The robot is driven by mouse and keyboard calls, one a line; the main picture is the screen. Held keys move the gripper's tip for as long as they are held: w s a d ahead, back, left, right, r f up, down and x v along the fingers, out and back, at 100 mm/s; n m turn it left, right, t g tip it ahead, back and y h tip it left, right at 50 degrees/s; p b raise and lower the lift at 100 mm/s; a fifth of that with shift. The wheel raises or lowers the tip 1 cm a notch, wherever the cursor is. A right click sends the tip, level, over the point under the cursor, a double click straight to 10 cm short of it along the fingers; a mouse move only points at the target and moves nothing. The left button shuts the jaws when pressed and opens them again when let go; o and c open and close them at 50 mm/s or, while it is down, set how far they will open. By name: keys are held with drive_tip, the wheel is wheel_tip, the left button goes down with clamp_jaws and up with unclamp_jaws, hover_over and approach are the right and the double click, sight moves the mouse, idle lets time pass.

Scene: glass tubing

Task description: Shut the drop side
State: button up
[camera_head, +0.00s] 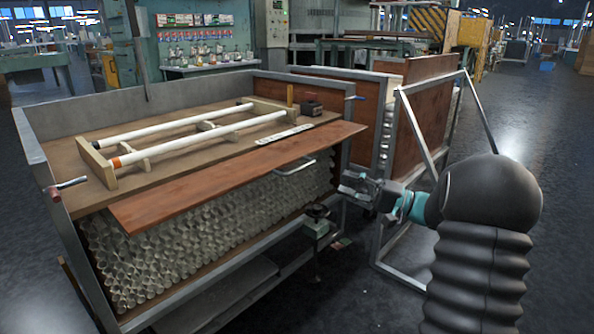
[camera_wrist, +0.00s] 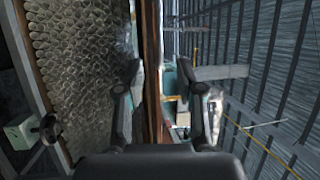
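The drop side (camera_head: 230,175) is a reddish-brown panel on the front of a grey metal crate (camera_head: 58,205). It juts outward near the top, roughly level, above the packed glass tubes (camera_head: 205,235). A pale bar handle (camera_head: 295,167) shows beneath its outer edge. My gripper (camera_head: 352,187) is right of the handle, in front of the crate's right end, apart from the panel. In the wrist view my gripper (camera_wrist: 162,92) has its fingers spread with nothing held. A brown board edge (camera_wrist: 149,50), seemingly the panel's, runs upright between the fingers in that view.
A red-gripped lever (camera_head: 68,187) and a blue-gripped lever (camera_head: 354,98) sit at the crate's ends. Wooden racking with white tubes (camera_head: 190,123) lies on top. A small stand (camera_head: 316,222) is below the handle. Another crate with an angled frame (camera_head: 425,140) stands behind my arm.

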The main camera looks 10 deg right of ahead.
sight(301, 169)
drive_tip(key=x, duration=1.3)
drive_tip(key=shift+w+a+f+p, duration=0.1)
drive_tip(key=shift+a+f+p, duration=0.05)
drive_tip(key=shift+a+p, duration=0.2)
clamp_jaws()
